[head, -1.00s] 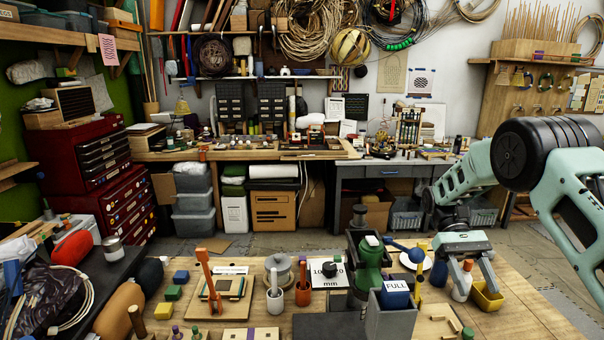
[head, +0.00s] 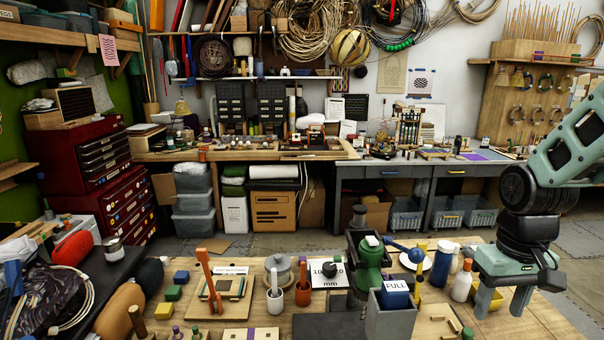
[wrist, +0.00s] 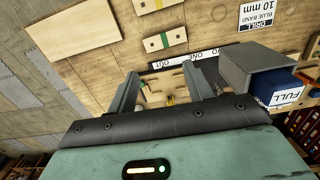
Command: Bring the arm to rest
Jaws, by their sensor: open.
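My gripper (head: 502,302) is at the right end of the wooden workbench (head: 540,322) in the head view, fingers pointing down. Its two fingers are apart with nothing held between them. In the wrist view my gripper (wrist: 165,88) also shows its fingers spread, with bench top and small blocks seen beyond them. My arm comes in from the right edge of the head view, bent down at the wrist. A yellow bin (head: 487,303) is partly hidden behind the fingers.
A blue bottle (head: 442,265) and a white bottle (head: 461,283) stand just left of my gripper. A grey box with a blue FULL block (head: 396,294) and a green machine (head: 369,262) stand further left. Open floor (head: 572,258) lies beyond the bench's right end.

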